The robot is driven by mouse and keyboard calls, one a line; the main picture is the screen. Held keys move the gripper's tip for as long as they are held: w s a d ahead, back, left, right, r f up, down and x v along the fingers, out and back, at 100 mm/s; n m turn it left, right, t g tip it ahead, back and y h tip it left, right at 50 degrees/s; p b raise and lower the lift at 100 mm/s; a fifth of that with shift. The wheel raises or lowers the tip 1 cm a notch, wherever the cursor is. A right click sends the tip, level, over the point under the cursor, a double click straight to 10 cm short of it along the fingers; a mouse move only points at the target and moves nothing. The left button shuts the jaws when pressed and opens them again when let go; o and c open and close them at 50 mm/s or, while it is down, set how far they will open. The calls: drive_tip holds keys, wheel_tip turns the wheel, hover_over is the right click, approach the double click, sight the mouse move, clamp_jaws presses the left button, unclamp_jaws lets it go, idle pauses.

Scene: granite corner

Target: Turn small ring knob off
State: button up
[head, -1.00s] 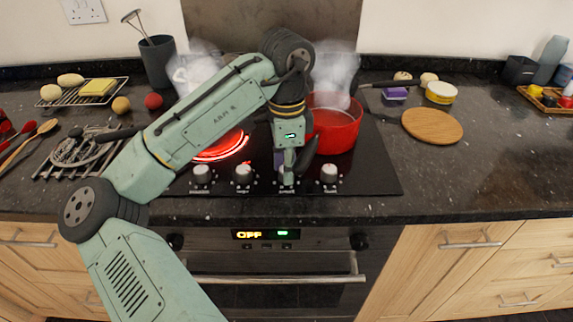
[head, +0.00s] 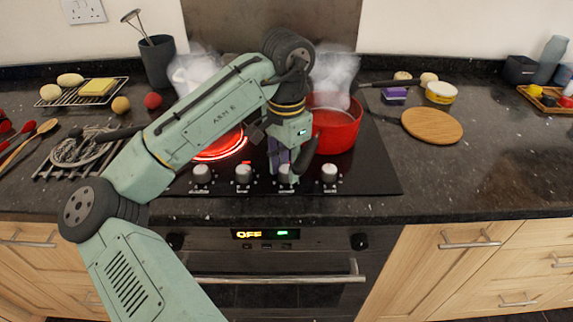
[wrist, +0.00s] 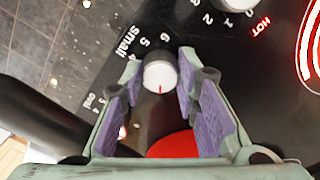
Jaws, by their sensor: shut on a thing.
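The small ring knob (head: 286,174) is the third from the left in the row on the hob's front edge. In the wrist view the white knob (wrist: 160,77) has a red pointer line and stands beside the printed word "small". The line points toward the bottom of the picture. My gripper (head: 288,167) reaches down from above and partly hides the knob in the head view. In the wrist view my gripper (wrist: 161,72) has its two purple-padded fingers on opposite sides of the knob, shut on it.
Knobs stand on both sides, left (head: 243,174) and right (head: 329,174). A red pot (head: 338,132) steams close behind my gripper on the right. A ring at the left (head: 222,146) glows red. The oven door handle (head: 275,279) lies below. A wooden board (head: 432,126) lies at right.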

drive_tip(key=o, duration=1.2)
drive_tip(key=shift+c, duration=0.2)
